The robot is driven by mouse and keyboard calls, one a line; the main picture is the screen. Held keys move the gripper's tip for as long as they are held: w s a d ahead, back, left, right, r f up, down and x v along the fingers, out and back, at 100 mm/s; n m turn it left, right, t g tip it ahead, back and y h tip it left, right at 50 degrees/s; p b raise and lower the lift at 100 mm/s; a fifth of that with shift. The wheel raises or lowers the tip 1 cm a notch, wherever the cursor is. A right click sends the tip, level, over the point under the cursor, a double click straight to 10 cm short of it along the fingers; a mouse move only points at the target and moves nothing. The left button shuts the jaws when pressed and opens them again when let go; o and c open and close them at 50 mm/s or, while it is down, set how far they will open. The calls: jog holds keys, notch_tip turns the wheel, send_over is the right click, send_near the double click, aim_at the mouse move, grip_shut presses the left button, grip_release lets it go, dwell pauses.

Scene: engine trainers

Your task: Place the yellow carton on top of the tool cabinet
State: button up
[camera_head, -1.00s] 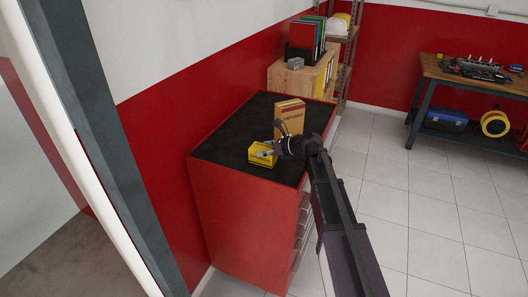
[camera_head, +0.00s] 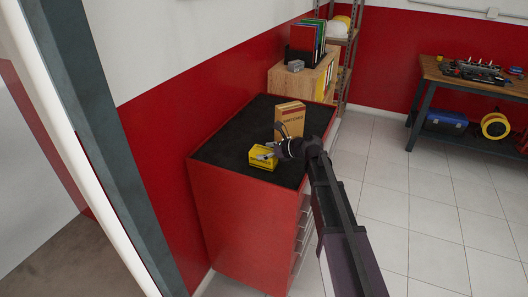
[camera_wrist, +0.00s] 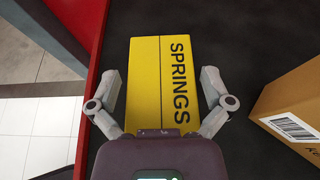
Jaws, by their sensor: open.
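The yellow carton (camera_head: 263,157), marked SPRINGS, rests on the black top of the red tool cabinet (camera_head: 225,139), close to its near edge. In the wrist view the carton (camera_wrist: 147,75) lies between the two fingers of my gripper (camera_wrist: 161,90). The fingers are spread, with a visible gap on the right side; on the left the finger is very near the carton, and I cannot tell if it touches. In the head view my gripper (camera_head: 272,145) is right at the carton. The carton's far end toward my palm is hidden by the gripper body.
A brown carton (camera_head: 290,118) stands upright on the cabinet just behind my gripper; it shows at the right in the wrist view (camera_wrist: 295,108). A wooden shelf unit (camera_head: 290,81) with binders stands beyond the cabinet. The cabinet top's left part is clear.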

aim_at(299, 195)
jog(key=p+v, duration=0.4)
jog(key=v, duration=0.8)
jog(key=shift+r+p, duration=0.15)
jog(key=shift+p, duration=0.15)
jog(key=shift+s, duration=0.1)
jog(key=s+f+n+h, duration=0.1)
jog(key=s+f+n, duration=0.1)
jog(key=s+n, duration=0.1)
jog(key=s+f+n+g+h, duration=0.1)
jog(key=s+f+n, duration=0.1)
jog(key=shift+d+h, duration=0.3)
jog(key=shift+d, duration=0.1)
jog(key=s+d+f+n+h, duration=0.1)
jog(key=s+n, duration=0.1)
jog(key=s+d+f+n+g+h, duration=0.1)
jog(key=s+f+n, duration=0.1)
jog(key=s+d+f+n+h, duration=0.1)
jog(key=s+n, duration=0.1)
jog(key=shift+s+f+n+g+h, duration=0.2)
jog(key=shift+s+n+g+h, duration=0.1)
jog(key=shift+g, duration=0.1)
jog(key=s+d+f+n+g+h, duration=0.1)
jog(key=s+d+f+n+h, duration=0.2)
jog(key=s+d+n+h, duration=0.3)
jog(key=s+d+n, duration=0.2)
jog(key=s+n, duration=0.2)
jog(key=shift+s+d+g+h, duration=0.25)
jog(key=shift+d+g+h, duration=0.05)
jog(key=shift+d+g, duration=0.1)
jog(key=shift+f, duration=0.1)
